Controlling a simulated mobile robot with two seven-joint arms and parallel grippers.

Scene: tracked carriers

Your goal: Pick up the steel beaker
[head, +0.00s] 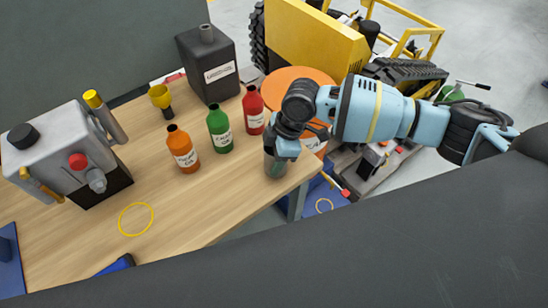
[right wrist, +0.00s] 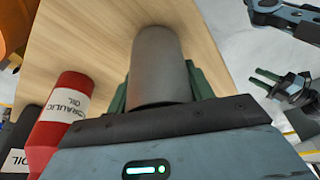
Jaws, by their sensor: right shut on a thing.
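The steel beaker (right wrist: 160,62) is a plain grey cylinder in the right wrist view. It stands between the two green fingers of my right gripper (head: 276,163), which is shut on it, one finger on each side. In the head view the gripper is at the right end of the wooden table (head: 160,235), and its fingers and wrist hide most of the beaker. I cannot tell whether the beaker's base touches the table.
Red (head: 253,110), green (head: 219,131) and orange (head: 182,149) bottles stand left of the gripper. Behind are a black can (head: 208,75) and an orange drum (head: 297,80). A grey machine (head: 65,150) stands at left. The table's front middle is mostly clear.

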